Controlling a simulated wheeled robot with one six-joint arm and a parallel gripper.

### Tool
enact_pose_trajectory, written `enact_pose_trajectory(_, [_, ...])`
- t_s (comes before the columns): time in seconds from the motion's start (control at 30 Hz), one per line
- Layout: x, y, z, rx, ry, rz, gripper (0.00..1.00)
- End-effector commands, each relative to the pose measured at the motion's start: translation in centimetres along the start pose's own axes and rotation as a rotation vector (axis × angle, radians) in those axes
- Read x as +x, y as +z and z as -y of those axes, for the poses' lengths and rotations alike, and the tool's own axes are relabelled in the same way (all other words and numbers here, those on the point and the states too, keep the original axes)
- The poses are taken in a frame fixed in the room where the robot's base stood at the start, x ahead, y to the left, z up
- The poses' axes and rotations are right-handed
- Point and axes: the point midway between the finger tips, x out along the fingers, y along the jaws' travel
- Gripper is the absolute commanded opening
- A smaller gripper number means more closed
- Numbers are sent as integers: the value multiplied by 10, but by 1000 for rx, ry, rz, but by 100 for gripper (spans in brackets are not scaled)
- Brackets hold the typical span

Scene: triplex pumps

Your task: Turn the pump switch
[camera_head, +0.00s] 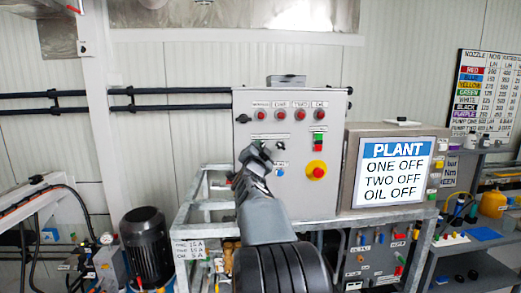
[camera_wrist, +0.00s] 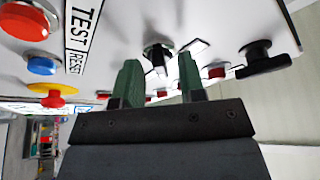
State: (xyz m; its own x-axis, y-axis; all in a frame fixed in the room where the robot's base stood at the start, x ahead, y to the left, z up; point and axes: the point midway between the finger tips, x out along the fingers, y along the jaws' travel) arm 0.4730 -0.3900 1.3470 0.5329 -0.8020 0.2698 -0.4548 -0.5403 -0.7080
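The white control panel (camera_head: 300,210) stands in the middle of the head view. My gripper (camera_head: 258,154) is in front of its left half and hides part of its face. In the wrist view my gripper (camera_wrist: 159,78) has its two green fingers apart. A black knob (camera_wrist: 157,52) with a light mark shows between and beyond the fingertips; I cannot tell whether they touch it. Another black knob (camera_wrist: 263,58) sits to the right, and a black switch (camera_head: 243,118) is at the panel's left edge in the head view. No readable label marks the pump switch.
A red emergency stop (camera_head: 316,169) on yellow, a green-and-red button pair (camera_head: 318,141) and red lamps (camera_head: 300,114) are on the panel. A screen (camera_head: 394,172) reads ONE OFF, TWO OFF, OIL OFF. A blue button (camera_wrist: 42,66) lies left of my fingers.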

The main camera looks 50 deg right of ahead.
Motion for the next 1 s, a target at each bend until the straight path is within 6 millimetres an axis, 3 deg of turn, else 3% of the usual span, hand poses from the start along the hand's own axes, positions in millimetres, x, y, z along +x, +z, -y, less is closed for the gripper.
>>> enact_pose_trajectory(0.2, [0,0,0,0,0,0,35])
enact_pose_trajectory(0.57, [0,0,0,0,0,0,1])
enact_pose_trajectory(1.0, [-1,2,-3,-48,-20,-2,0])
